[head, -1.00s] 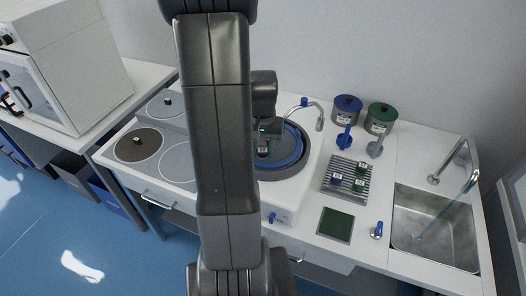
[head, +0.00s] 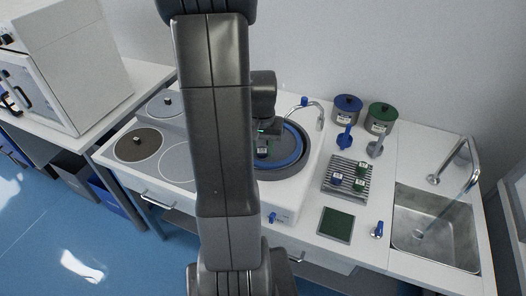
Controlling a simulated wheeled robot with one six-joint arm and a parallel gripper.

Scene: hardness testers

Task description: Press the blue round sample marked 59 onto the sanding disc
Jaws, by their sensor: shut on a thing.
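The sanding disc (head: 284,163) lies in a round well with a blue ring, behind and to the right of my arm. My gripper (head: 263,143) is over the disc's left part, small and partly hidden by my own arm. It is shut on a small sample (head: 262,151) with a pale marked face, at or just above the disc. I cannot read its number or tell whether it touches the disc. Another blue sample (head: 336,180) stands on the ribbed rack to the right, with green ones (head: 360,184) beside it.
A curved tap (head: 318,112) rises behind the disc. Blue (head: 347,108) and green (head: 381,117) lidded pots stand at the back. A dark green pad (head: 336,224) lies in front of the rack (head: 348,171). A sink (head: 436,228) is at the right, and spare discs (head: 138,146) lie at the left.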

